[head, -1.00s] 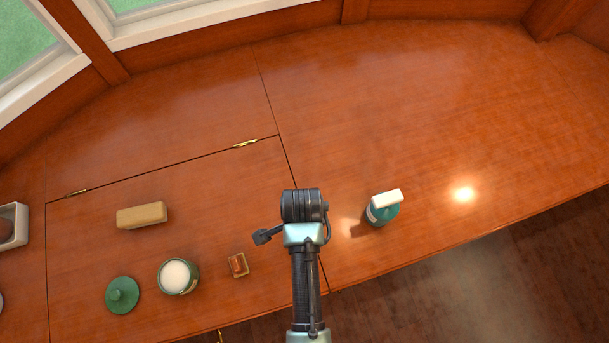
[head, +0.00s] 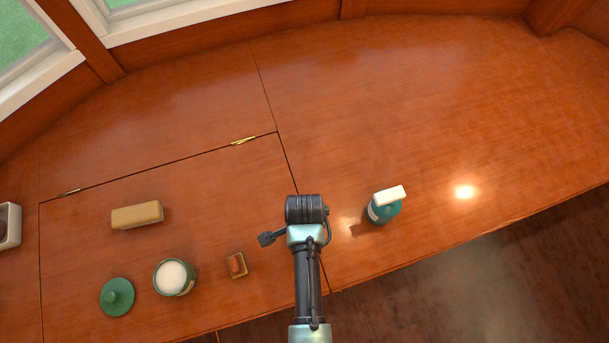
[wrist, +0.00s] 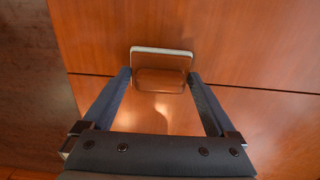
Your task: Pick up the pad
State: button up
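A thin rectangular piece with a pale rim and a glossy wood-toned face, which I take for the pad (wrist: 161,50), shows in the wrist view. It sits between the fingertips of my gripper (wrist: 160,78), and both fingers meet its sides. It lies across the line of the seam in that view, and I cannot tell how high it is above the wood. In the head view my wrist and arm hide the pad and the fingers.
A teal bottle (head: 381,212) with a white top stands right of my arm. To the left are a small tan-rimmed block (head: 236,265), an open green jar (head: 175,278), a green lid (head: 117,297) and a tan block (head: 137,215). The wooden surface (head: 400,100) is clear behind.

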jog(key=c, duration=0.5)
jog(key=shift+o, duration=0.2)
notch_tip(320, 180, up, 10)
jog(key=p, duration=0.3)
